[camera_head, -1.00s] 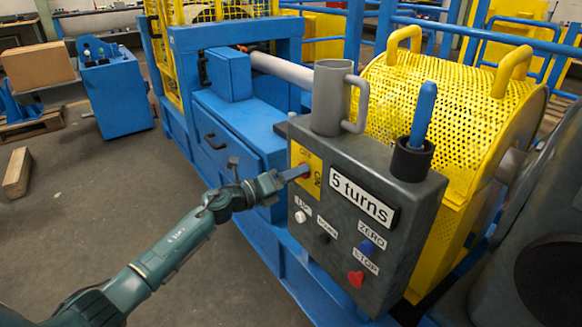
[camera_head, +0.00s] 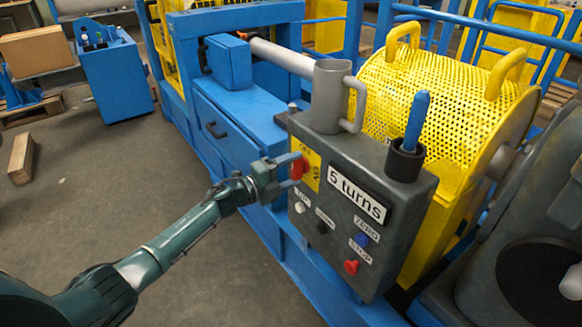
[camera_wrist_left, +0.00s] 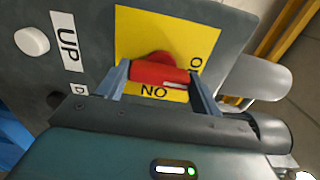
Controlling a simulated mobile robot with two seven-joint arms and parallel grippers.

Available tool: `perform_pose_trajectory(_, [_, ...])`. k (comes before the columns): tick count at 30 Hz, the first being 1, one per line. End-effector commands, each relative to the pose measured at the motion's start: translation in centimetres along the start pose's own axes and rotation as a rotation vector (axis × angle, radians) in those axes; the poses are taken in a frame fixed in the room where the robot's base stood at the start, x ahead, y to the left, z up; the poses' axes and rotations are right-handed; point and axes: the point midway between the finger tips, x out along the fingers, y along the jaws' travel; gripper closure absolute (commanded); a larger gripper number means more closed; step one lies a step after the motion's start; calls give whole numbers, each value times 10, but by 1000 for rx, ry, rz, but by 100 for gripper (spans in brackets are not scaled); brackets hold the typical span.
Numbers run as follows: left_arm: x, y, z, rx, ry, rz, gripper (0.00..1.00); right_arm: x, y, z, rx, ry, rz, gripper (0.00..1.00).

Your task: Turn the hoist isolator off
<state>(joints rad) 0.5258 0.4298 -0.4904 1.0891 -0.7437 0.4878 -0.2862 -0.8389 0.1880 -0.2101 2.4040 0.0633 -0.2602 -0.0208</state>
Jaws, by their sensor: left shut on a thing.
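The hoist isolator is a red rotary handle (camera_head: 298,169) on a yellow plate (camera_head: 313,175) at the left of the grey control box (camera_head: 345,240). In the left wrist view the red handle (camera_wrist_left: 158,75) lies across the picture, with a white mark near its lower right, by the ON lettering. More lettering at the plate's right is partly hidden by a finger. My left gripper (camera_head: 286,171) is shut on the handle, one finger at each end; it also shows in the left wrist view (camera_wrist_left: 162,82). My right gripper is not in view.
The box also carries a white UP button (camera_head: 300,207), a dark button (camera_head: 322,227), a blue ZERO button (camera_head: 361,239), a red STOP button (camera_head: 351,267) and a "5 turns" label (camera_head: 357,195). A grey mug (camera_head: 328,95) and a blue-handled tool in a black cup (camera_head: 404,160) stand on top.

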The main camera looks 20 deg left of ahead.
Motion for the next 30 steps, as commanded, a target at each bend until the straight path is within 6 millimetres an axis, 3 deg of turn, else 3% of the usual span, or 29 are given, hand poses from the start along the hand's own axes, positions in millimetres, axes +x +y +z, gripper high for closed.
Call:
perform_pose_trajectory(18, [0,1,0,-42,0,1,57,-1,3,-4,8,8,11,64])
perform_pose_trajectory(19, [0,1,0,-41,1,1,32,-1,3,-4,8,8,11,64])
perform_pose_trajectory(26, [0,0,0,-39,0,0,13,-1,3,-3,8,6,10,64])
perform_pose_trajectory(30, [0,0,0,-38,0,0,13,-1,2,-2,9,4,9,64])
